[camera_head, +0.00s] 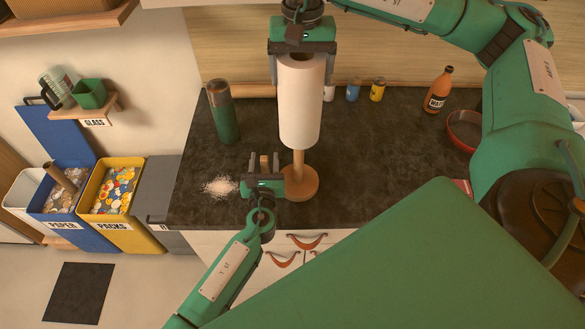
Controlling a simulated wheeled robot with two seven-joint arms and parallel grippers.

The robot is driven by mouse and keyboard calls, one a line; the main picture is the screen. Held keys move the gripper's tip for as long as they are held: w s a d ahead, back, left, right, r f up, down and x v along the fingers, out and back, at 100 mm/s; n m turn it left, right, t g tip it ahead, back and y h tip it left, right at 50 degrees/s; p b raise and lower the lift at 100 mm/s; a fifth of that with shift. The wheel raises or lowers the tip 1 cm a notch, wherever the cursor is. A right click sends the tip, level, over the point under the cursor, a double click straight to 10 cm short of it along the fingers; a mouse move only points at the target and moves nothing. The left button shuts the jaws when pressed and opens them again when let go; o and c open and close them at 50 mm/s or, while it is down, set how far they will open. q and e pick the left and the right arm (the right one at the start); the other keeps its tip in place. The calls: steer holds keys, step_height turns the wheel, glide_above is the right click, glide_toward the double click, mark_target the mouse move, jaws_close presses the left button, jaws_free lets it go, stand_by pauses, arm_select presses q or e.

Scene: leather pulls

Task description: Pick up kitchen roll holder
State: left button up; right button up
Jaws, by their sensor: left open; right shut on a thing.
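The kitchen roll holder (299,184) has a round wooden base and a wooden stem, with a tall white paper roll (300,112) around the stem. The roll's lower end is above the base, with a bit of stem showing between. My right gripper (302,76) comes from above, its fingers on both sides of the roll's top, shut on the kitchen roll holder with its roll. I cannot tell whether the base touches the counter. My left gripper (264,163) is open and empty, just left of the base and stem.
The dark counter (385,160) has free room to the right. A green bottle (223,112) stands left, near a pale spill of grains (220,187). Small jars (353,89) (377,89), an orange bottle (438,91) and a red bowl (464,131) stand right. Bins (110,215) are at the left.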

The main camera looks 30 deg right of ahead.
arm_select(q)
steer(key=shift+x, duration=0.75)
steer(key=shift+s, duration=0.1)
steer(key=shift+c, duration=0.6)
jaws_close()
steer(key=shift+r, duration=0.5)
steer(key=r+v, duration=0.2)
steer(key=v, duration=1.6)
steer(key=shift+r, duration=0.25)
